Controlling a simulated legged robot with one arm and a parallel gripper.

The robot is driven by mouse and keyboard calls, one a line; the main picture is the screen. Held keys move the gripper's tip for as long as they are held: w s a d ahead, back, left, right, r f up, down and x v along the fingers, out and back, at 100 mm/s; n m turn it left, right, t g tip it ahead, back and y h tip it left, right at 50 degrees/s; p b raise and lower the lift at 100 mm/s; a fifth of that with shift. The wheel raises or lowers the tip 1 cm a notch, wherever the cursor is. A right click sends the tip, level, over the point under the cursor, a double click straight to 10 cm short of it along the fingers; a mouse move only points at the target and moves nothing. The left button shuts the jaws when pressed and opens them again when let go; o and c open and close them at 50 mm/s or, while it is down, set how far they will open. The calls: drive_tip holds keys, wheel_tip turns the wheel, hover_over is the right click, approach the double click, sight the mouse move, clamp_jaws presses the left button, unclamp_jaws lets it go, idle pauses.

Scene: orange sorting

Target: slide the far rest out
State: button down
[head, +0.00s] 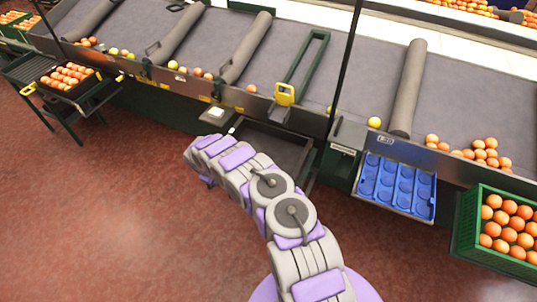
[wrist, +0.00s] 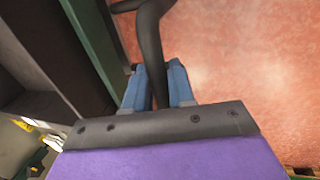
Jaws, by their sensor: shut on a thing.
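In the wrist view, the two blue fingers of my gripper (wrist: 158,66) are closed on a dark curved bar (wrist: 152,35). The bar passes between the fingers and bends at the top of the picture. It looks like a handle, but I cannot tell for sure that it belongs to the far rest. In the head view, the end of my arm hides the fingers and the bar. Beside it, a dark shallow tray-like frame (head: 284,146) sticks out below the conveyor edge.
A green beam (wrist: 91,45) runs left of the fingers; red floor is open to the right. A blue cupped tray (head: 397,187) and a green crate of oranges (head: 463,226) stand right.

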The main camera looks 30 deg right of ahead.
drive_tip(key=s+a+b, duration=0.1)
drive_tip(key=s+a, duration=0.4)
drive_tip(key=a, duration=0.2)
drive_tip(key=shift+s, duration=0.2)
drive_tip(key=c, duration=0.7)
unclamp_jaws()
drive_tip(key=shift+w, duration=0.1)
idle(0.4)
drive_tip(key=shift+r, duration=0.1)
drive_tip(key=p+v, duration=0.1)
drive_tip(key=v, duration=0.1)
drive_tip(key=p+v, duration=0.1)
drive_tip(key=v, duration=0.1)
drive_tip(key=w+d+p+v, duration=0.1)
drive_tip(key=v, duration=0.1)
drive_tip(key=shift+s+r+p, duration=0.1)
drive_tip(key=shift+r+p, duration=0.25)
drive_tip(key=shift+r, duration=0.15)
idle(0.5)
